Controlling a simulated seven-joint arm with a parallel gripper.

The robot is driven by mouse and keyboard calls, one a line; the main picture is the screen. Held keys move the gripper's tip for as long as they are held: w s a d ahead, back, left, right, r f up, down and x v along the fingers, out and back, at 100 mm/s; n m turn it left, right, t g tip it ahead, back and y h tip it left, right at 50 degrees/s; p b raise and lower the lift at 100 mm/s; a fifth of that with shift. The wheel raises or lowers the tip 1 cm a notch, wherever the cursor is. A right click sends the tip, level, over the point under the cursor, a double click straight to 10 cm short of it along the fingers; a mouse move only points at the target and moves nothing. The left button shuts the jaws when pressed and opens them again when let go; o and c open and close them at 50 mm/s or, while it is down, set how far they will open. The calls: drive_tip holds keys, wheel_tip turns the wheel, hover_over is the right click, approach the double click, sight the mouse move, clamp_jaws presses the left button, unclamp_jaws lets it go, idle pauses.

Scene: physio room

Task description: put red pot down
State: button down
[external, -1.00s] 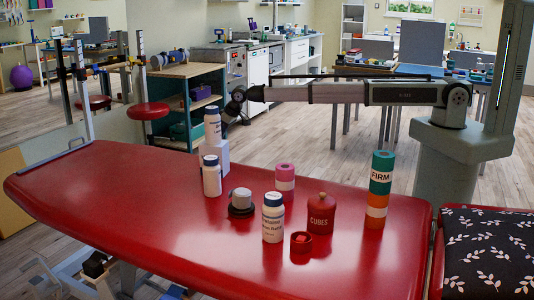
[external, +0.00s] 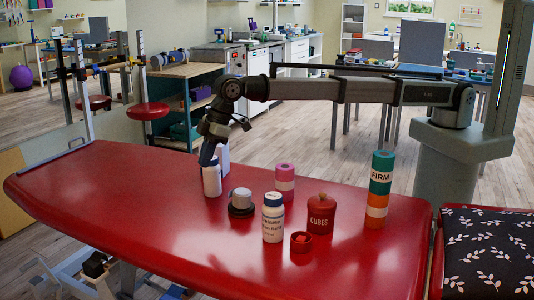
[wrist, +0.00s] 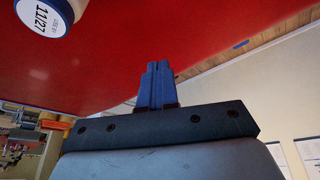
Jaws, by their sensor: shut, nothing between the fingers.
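A small open red pot (external: 301,242) sits on the red table (external: 130,215), near the front. A larger red lidded jar marked CUBES (external: 320,215) stands just behind and right of it. My gripper (external: 207,160) is well to the left of both, pointing down, and overlaps the top of a white bottle (external: 211,182) in the external view; I cannot tell if they touch. In the wrist view, its blue fingers (wrist: 157,85) are together and empty. Neither red container is recognisable in the wrist view.
A white block (external: 223,155) stands behind my gripper. A grey-white round item (external: 241,202), a white bottle with dark cap (external: 272,218), a pink roll (external: 285,178) and a green-orange stack marked FIRM (external: 378,190) stand around. The table's left side is clear.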

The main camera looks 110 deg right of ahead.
drive_tip(key=s+a+f+n+g, duration=0.1)
drive_tip(key=s+a+f+n, duration=0.2)
drive_tip(key=a, duration=0.8)
drive_tip(key=s+a+f+n+g+h, duration=0.1)
drive_tip(key=s+a+f+n+g, duration=0.1)
drive_tip(key=s+a, duration=0.4)
drive_tip(key=s+a+f+n+g+h, duration=0.1)
drive_tip(key=s+a+f+n, duration=0.3)
drive_tip(key=a, duration=1.3)
drive_tip(key=shift+s+a+f+g, duration=0.1)
drive_tip(key=shift+s+f+g, duration=0.6)
drive_tip(key=shift+f, duration=0.15)
drive_tip(key=shift+s, duration=0.1)
drive_tip(key=shift+s+d, duration=0.3)
drive_tip(key=shift+d, duration=0.05)
hover_over(301, 241)
drive_tip(key=s+a, duration=0.1)
drive_tip(key=s, duration=0.1)
drive_tip(key=shift+w+a+f, duration=0.1)
drive_tip(key=shift+w+a, duration=0.05)
drive_tip(key=shift+w, duration=0.1)
drive_tip(key=shift+w+a+f, duration=0.15)
drive_tip(key=shift+f, duration=0.65)
